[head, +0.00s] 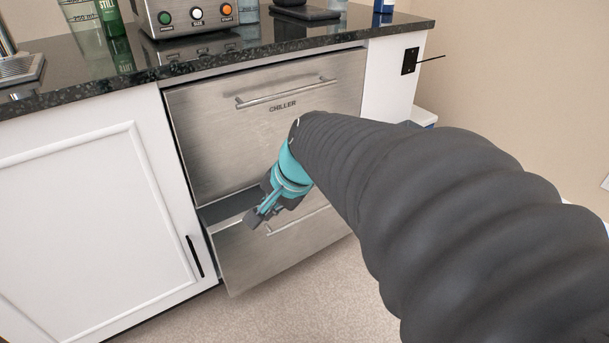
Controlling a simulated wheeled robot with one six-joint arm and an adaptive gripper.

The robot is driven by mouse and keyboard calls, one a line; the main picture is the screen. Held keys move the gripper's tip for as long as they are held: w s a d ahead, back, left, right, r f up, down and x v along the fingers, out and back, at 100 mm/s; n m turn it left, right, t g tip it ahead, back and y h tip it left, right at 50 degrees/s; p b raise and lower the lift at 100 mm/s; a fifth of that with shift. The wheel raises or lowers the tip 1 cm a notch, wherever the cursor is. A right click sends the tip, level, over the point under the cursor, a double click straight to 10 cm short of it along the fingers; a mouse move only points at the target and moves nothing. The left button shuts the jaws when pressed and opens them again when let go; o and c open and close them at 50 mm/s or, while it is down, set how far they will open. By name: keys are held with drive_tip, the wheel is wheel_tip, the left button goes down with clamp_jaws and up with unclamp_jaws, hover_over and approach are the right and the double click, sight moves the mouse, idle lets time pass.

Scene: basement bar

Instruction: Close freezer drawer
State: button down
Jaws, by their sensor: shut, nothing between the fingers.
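The freezer drawer (280,257) is the lower stainless steel drawer front, under the upper drawer marked CHILLER (305,140). It stands out from the cabinet, and a dark gap shows along its top at the left. Its bar handle (285,225) is partly hidden by my gripper and arm. My gripper (252,222) is shut and empty, in front of the unit near the top edge of the freezer drawer, left of the handle's middle. I cannot tell whether it touches the drawer. My dark ribbed arm covers the right part of the drawer fronts.
A white cabinet door (75,215) adjoins at left. A black outlet with a cord (410,61) is at right. The floor (290,315) in front is clear.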

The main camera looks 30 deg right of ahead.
drive_tip(key=w+d+f+m+t+h+b, duration=0.1)
drive_tip(key=w+d+f+m, duration=0.3)
drive_tip(key=d+m, duration=0.5)
drive_tip(key=w+d+f+m+t+b, duration=0.1)
drive_tip(key=d+f+m+b, duration=0.1)
drive_tip(key=d+f+m, duration=0.7)
drive_tip(key=w+d+f+m+t+h+b, duration=0.1)
drive_tip(key=w+d+f+m+t, duration=0.15)
drive_tip(key=d+m, duration=0.65)
drive_tip(key=w+f+n, duration=0.1)
drive_tip(key=w+f, duration=0.1)
drive_tip(key=w, duration=0.1)
drive_tip(key=w+d+f+n+b, duration=0.1)
drive_tip(key=w+f, duration=0.1)
drive_tip(key=w, duration=0.1)
drive_tip(key=w+d+f+n+g, duration=0.1)
drive_tip(key=w, duration=0.3)
drive_tip(key=shift+d+f+b, duration=0.25)
drive_tip(key=shift+f+b, duration=0.05)
drive_tip(key=shift+f, duration=0.1)
drive_tip(key=shift+w, duration=0.5)
drive_tip(key=w+p, duration=0.3)
drive_tip(key=w, duration=0.6)
drive_tip(key=shift+w+r+p, duration=0.2)
drive_tip(key=shift+w+p, duration=0.15)
drive_tip(key=shift+p, duration=0.05)
